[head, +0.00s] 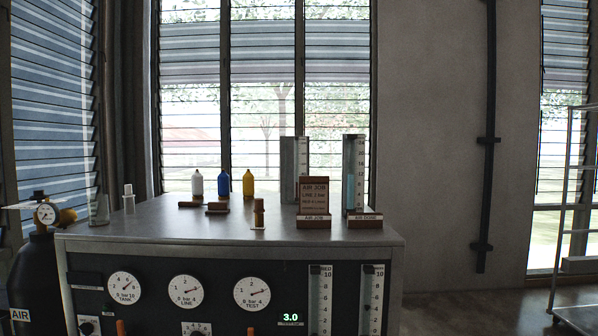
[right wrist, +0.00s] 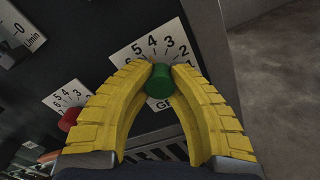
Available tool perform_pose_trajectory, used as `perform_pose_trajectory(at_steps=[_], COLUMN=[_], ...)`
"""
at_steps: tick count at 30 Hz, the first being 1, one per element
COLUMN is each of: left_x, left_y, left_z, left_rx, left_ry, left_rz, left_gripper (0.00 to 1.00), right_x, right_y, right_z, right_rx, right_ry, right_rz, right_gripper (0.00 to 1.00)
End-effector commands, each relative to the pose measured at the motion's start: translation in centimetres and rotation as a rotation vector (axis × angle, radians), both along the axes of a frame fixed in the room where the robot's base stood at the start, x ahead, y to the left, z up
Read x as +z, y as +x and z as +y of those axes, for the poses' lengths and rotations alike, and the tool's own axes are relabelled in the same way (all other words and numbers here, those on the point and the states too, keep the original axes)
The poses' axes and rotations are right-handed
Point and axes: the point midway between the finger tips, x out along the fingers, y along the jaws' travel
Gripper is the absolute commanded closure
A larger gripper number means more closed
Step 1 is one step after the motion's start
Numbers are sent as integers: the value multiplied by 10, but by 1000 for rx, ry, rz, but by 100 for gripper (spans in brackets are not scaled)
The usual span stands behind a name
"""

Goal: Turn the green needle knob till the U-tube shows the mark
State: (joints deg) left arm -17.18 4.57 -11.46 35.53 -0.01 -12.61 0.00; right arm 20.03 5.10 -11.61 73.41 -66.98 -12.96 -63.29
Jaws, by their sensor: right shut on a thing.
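In the right wrist view, the green needle knob (right wrist: 159,84) sits in front of a white dial plate numbered around it. My right gripper (right wrist: 160,77) has yellow ribbed fingers, with their tips closed on both sides of the knob. In the head view, a tall upright scale (head: 361,155) with a blue liquid column (head: 350,191) stands on the bench top; I cannot tell whether it is the U-tube. Its fine marks are too small to read. The green knob and both grippers are outside the head view.
A red knob (right wrist: 71,118) with its own dial is left of the green one. The bench (head: 160,236) carries a brown AIR JOB card (head: 313,193), small bottles and another upright scale (head: 288,165). Its front has round gauges, a green 3.0 display (head: 290,317) and a black cylinder (head: 36,275) beside it.

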Motion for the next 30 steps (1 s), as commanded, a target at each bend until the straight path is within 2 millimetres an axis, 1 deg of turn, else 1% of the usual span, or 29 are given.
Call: perform_pose_trajectory(at_steps=[2, 3, 8, 9, 17, 20, 30], left_x=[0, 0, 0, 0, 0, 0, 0], left_y=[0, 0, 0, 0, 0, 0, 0], left_z=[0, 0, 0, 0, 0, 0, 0], left_rx=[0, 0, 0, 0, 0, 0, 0], left_ry=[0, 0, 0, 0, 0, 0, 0], left_rz=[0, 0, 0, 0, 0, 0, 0], left_gripper=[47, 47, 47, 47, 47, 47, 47], right_x=[0, 0, 0, 0, 0, -1, -1], right_y=[0, 0, 0, 0, -2, -9, -43], right_z=[0, 0, 0, 0, 0, 0, 1], right_rx=[0, 0, 0, 0, 0, 1, 1], right_ry=[0, 0, 0, 0, -1, 0, 0], right_rz=[0, 0, 0, 0, 0, -1, 1], right_gripper=[100, 78, 60, 58, 58, 58, 58])
